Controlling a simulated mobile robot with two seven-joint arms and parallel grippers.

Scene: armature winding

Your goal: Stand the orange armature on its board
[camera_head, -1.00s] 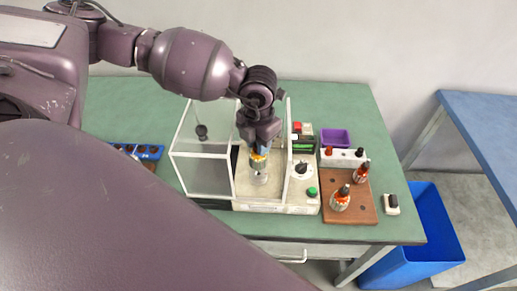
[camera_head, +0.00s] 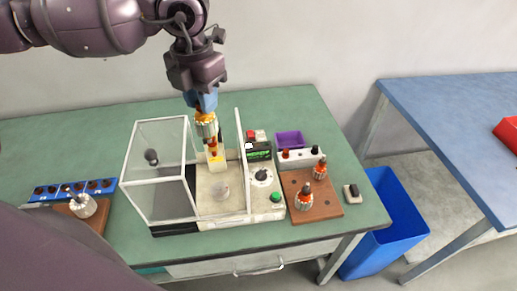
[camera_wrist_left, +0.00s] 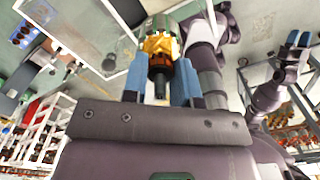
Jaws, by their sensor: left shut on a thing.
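My left gripper (camera_head: 203,102) is shut on an armature (camera_head: 207,127) and holds it hanging over the open winding machine (camera_head: 221,205). In the left wrist view, the blue fingers flank the armature (camera_wrist_left: 162,60), which shows a yellow-orange winding, an orange-brown commutator and a dark shaft. A yellow piece (camera_head: 217,163) shows just below it; I cannot tell if they touch. My right gripper (camera_wrist_left: 299,39) shows small at the left wrist view's right edge.
The clear guard (camera_head: 158,172) stands left of the machine's chuck. A knob panel (camera_head: 262,190), purple bin (camera_head: 290,139) and white block (camera_head: 300,158) are close by. Another brown board (camera_head: 93,221) with an armature and a blue strip (camera_head: 72,190) lie left.

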